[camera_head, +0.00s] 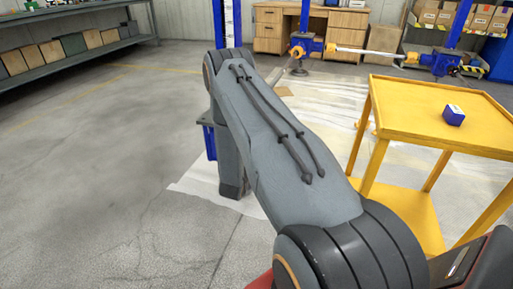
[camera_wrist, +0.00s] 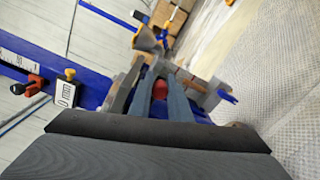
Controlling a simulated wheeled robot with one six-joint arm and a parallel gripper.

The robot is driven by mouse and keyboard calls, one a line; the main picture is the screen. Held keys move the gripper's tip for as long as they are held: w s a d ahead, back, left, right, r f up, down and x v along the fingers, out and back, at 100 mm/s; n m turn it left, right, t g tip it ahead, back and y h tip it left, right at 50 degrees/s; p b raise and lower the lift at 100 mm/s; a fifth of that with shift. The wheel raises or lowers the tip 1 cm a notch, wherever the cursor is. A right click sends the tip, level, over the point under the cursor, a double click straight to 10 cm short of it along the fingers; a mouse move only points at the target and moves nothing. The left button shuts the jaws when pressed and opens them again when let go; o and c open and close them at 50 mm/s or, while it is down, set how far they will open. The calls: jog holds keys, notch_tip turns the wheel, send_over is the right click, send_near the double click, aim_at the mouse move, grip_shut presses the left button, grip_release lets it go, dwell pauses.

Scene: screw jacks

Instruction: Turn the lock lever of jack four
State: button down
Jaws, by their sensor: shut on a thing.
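In the wrist view a blue jack (camera_wrist: 93,90) runs slantwise across the picture. A red knob-like part (camera_wrist: 159,90) shows between the fingers of my gripper (camera_wrist: 157,86), which is shut on it. I take it for the end of a lock lever; the rest of the lever is hidden. A small white plate (camera_wrist: 65,95) is on the jack, but I cannot read its number. In the head view the upright of a blue jack with a white scale (camera_head: 229,22) shows behind my arm, and my gripper is hidden there.
A second red handle (camera_wrist: 31,85) and a yellow knob (camera_wrist: 70,74) sit at the left in the wrist view. A yellow cart (camera_head: 420,104) with a small blue box (camera_head: 454,115) stands at the right. Shelving (camera_head: 75,55) stands at far left; the left floor is clear.

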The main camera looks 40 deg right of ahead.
jog(key=c, duration=1.7)
grip_release()
jog(key=shift+o, duration=0.2)
jog(key=p+v, duration=0.1)
jog(key=v, duration=0.7)
jog(key=shift+w, duration=0.15)
